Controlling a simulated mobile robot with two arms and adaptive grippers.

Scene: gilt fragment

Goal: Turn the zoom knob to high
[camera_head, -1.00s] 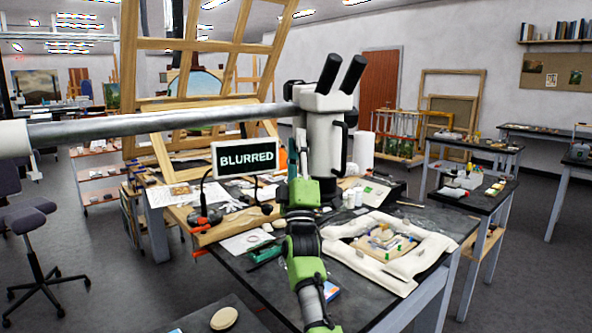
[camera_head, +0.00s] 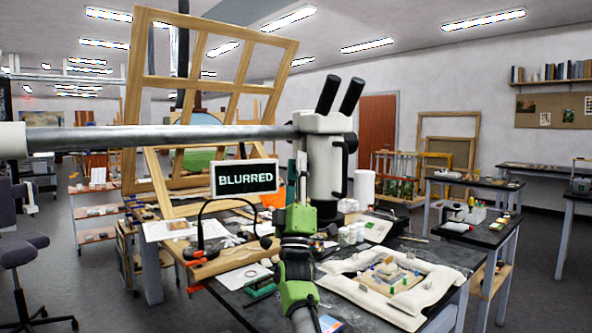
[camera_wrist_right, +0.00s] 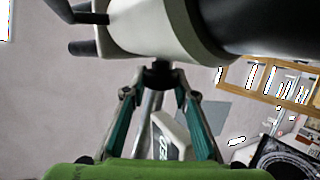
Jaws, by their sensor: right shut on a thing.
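The microscope (camera_head: 326,165) is white with two black eyepieces and hangs from a long grey boom (camera_head: 160,137). My right gripper (camera_head: 300,160) reaches up to the left side of its body. In the right wrist view its two teal-sided fingers (camera_wrist_right: 160,84) converge on a small black knob (camera_wrist_right: 159,73) under the white body. They look shut on it; the tips partly hide it. I cannot read any zoom mark on the knob. A small screen (camera_head: 245,178) beside the microscope reads "BLURRED". My left gripper is not in view.
The dark worktable (camera_head: 425,250) holds a white padded frame (camera_head: 388,306) around a small panel, jars and papers. A wooden easel frame (camera_head: 137,100) rises behind the boom. More tables stand at the right.

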